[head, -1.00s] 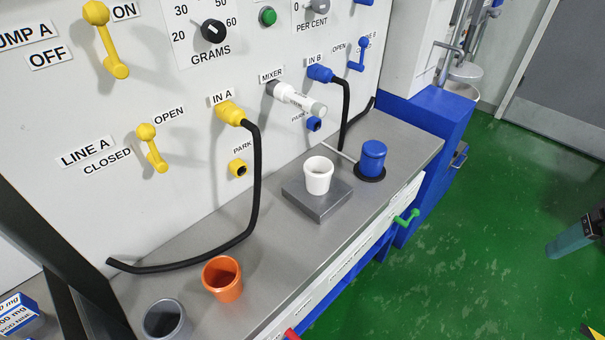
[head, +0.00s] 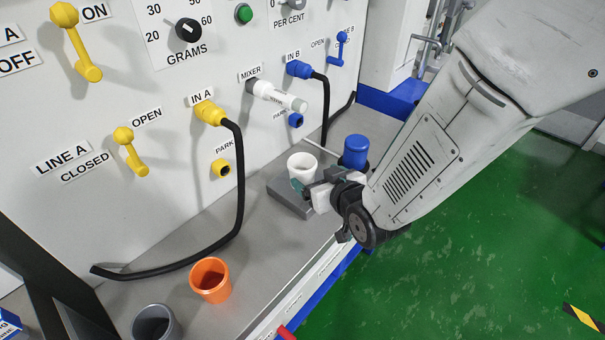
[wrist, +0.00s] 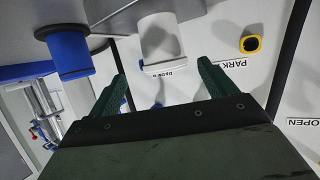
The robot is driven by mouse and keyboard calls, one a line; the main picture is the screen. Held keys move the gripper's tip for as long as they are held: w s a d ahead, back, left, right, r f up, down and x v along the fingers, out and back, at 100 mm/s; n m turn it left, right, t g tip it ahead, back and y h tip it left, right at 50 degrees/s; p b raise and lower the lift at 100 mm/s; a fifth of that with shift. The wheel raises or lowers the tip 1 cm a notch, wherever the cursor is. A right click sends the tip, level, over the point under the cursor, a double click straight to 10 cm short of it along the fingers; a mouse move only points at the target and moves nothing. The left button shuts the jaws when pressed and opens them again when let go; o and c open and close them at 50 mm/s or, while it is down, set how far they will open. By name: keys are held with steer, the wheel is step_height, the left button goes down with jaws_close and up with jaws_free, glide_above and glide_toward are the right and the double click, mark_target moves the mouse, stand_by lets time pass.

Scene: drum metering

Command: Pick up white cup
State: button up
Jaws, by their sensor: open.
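The white cup (head: 301,166) stands upright on the grey square block (head: 283,198) on the steel counter. My gripper (head: 299,187) is close to the cup's near right side and hides part of its lower wall in the head view. In the wrist view, which is upside down, the white cup (wrist: 160,38) shows between the lines of the two dark green fingers. My gripper (wrist: 162,68) is open and empty. I cannot tell how far the fingertips reach along the cup's sides.
A thin rod (head: 320,147) lies behind. An orange cup (head: 210,279) and a grey cup (head: 153,323) stand nearer left. The panel with hoses rises behind.

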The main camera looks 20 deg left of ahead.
mark_target(297, 164)
steer(key=x, duration=0.7)
steer(key=shift+w+a+r, duration=0.1)
steer(key=shift+w+a, duration=0.05)
steer(key=shift+a, duration=0.35)
steer(key=c, duration=1.2)
steer(key=shift+r, duration=0.1)
